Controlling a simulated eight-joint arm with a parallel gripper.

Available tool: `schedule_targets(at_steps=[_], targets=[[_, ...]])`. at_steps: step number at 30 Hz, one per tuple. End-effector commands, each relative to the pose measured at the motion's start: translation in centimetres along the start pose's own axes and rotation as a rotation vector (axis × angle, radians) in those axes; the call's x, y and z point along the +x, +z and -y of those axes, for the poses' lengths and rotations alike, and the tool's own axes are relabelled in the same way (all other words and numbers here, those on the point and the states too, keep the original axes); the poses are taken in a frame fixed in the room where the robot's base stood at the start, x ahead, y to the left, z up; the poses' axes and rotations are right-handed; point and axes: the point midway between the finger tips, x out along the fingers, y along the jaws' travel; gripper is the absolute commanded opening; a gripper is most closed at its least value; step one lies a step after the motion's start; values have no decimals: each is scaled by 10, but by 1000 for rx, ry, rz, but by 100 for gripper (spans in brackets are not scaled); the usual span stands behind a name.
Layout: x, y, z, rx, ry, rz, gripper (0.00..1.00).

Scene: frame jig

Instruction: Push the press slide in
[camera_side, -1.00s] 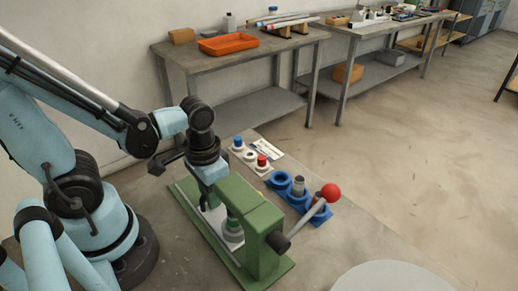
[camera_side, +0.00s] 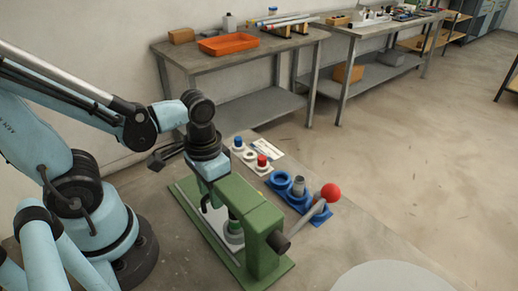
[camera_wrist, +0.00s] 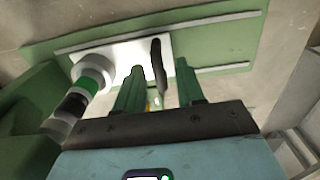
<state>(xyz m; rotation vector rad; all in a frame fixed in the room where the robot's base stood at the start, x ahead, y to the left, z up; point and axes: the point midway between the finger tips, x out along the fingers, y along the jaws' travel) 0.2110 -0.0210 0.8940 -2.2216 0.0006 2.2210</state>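The green press (camera_side: 262,228) stands on its green base with two pale rails. Its white slide plate (camera_wrist: 127,52) lies between the rails in the wrist view, with a dark upright handle (camera_wrist: 157,62) on it. A white round seat with a green and black banded cylinder (camera_wrist: 88,87) is at the plate's left end, close to the press body. My gripper (camera_wrist: 160,66) has two green fingers, spread apart, one on each side of the handle with visible gaps. In the side view my wrist is above the slide, behind the press head, which hides most of the fingers.
The press lever with a red ball (camera_side: 331,193) sticks out to the right. A blue holder (camera_side: 281,181) with a grey part stands beyond the press, near white pieces with blue and red tops (camera_side: 261,160). Benches with an orange tray (camera_side: 229,44) stand behind.

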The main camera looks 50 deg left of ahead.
Motion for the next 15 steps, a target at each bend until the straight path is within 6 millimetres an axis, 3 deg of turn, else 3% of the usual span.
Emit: schedule_targets(at_steps=[15], targets=[[-47, 0, 0, 0, 0, 0, 38]])
